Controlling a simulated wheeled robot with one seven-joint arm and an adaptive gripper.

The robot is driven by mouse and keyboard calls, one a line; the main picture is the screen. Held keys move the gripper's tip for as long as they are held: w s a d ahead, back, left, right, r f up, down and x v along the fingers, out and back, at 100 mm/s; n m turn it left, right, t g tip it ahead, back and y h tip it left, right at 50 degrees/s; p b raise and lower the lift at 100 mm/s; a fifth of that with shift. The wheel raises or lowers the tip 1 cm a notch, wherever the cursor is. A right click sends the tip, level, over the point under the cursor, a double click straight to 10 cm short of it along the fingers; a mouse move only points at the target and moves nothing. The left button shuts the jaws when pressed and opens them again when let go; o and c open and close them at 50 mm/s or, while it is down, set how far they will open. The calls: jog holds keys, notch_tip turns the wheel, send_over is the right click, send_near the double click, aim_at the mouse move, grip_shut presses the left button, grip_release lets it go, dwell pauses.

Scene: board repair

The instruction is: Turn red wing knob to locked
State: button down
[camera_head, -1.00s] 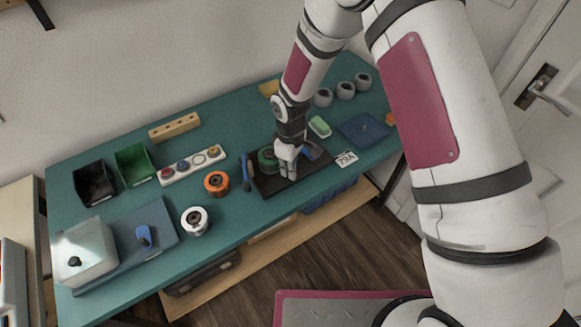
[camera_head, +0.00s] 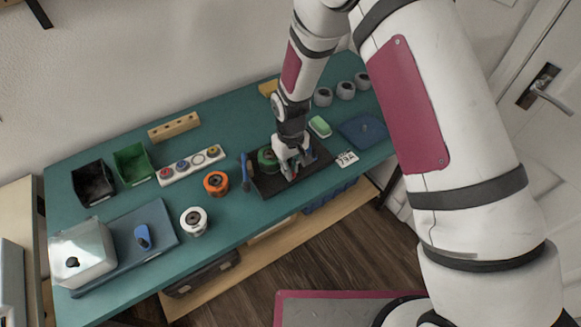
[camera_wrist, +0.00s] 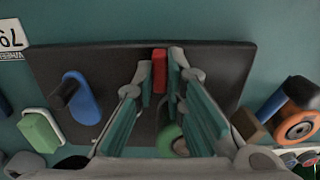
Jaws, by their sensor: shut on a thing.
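The red wing knob (camera_wrist: 160,70) stands on a black board (camera_wrist: 222,65) in the wrist view. My gripper (camera_wrist: 160,84) is shut on it, one fingertip on either side. In the head view my gripper (camera_head: 291,174) is low over the black board (camera_head: 265,188) and the red knob is hidden there. A blue oval part (camera_wrist: 84,100) with a dark end sits on the same board. A green round part (camera_wrist: 168,138) shows partly behind my fingers. I cannot make out any locked mark.
The teal bench (camera_head: 245,222) is bare in front.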

jog(key=c, duration=1.6)
grip_release()
jog(key=shift+c, duration=0.2)
jog(key=shift+r, duration=0.1)
notch_tip(320, 180, up, 12)
